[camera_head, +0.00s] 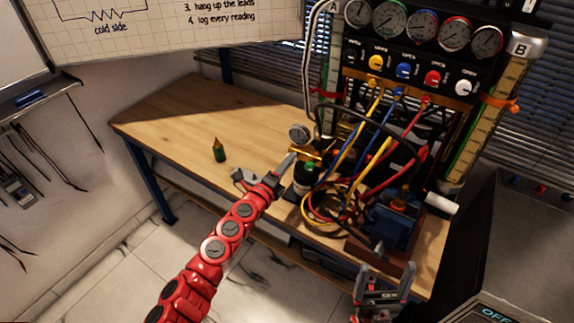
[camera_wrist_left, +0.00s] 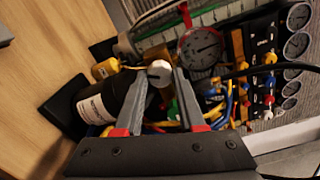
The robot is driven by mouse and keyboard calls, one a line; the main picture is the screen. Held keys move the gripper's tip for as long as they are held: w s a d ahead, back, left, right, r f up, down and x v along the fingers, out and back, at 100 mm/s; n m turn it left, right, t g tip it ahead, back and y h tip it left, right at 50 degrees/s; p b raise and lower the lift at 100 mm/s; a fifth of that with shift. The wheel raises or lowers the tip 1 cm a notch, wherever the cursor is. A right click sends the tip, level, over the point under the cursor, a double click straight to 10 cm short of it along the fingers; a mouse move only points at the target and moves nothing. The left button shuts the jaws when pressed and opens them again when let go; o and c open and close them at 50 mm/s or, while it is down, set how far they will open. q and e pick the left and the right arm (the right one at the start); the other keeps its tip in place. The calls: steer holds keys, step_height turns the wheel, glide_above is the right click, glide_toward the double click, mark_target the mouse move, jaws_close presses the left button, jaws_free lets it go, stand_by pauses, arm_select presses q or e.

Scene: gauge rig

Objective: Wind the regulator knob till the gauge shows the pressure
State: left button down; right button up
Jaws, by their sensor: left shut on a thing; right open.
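My left gripper (camera_head: 289,161) reaches over the bench to the small regulator; in the left wrist view its fingers (camera_wrist_left: 160,78) are shut on a pale round knob (camera_wrist_left: 159,72). In the head view the knob is hidden by the gripper. A small round gauge (camera_head: 299,133) stands just behind the brass regulator body (camera_head: 307,152); in the left wrist view a red-rimmed gauge (camera_wrist_left: 201,46) faces me, its reading too small to make out. A dark bottle (camera_wrist_left: 100,102) with a white label is beside the fingers. My right gripper (camera_head: 383,287) is open and empty at the lower right.
A rack with several large gauges (camera_head: 422,25) and coloured knobs stands behind. Yellow, blue and red leads (camera_head: 330,205) lie coiled beside the regulator. A blue vise-like device (camera_head: 392,226) is at the right. A green cone-topped object (camera_head: 218,150) stands alone on the otherwise clear left bench (camera_head: 180,110).

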stand_by(0.3)
arm_select(q)
steer(key=c, duration=0.5)
jaws_free()
steer(key=b+v, duration=0.1)
steer(key=v, duration=1.6)
steer(key=shift+s+b, duration=0.25)
steer(key=shift+b, duration=0.15)
steer(key=shift+a+f, duration=0.1)
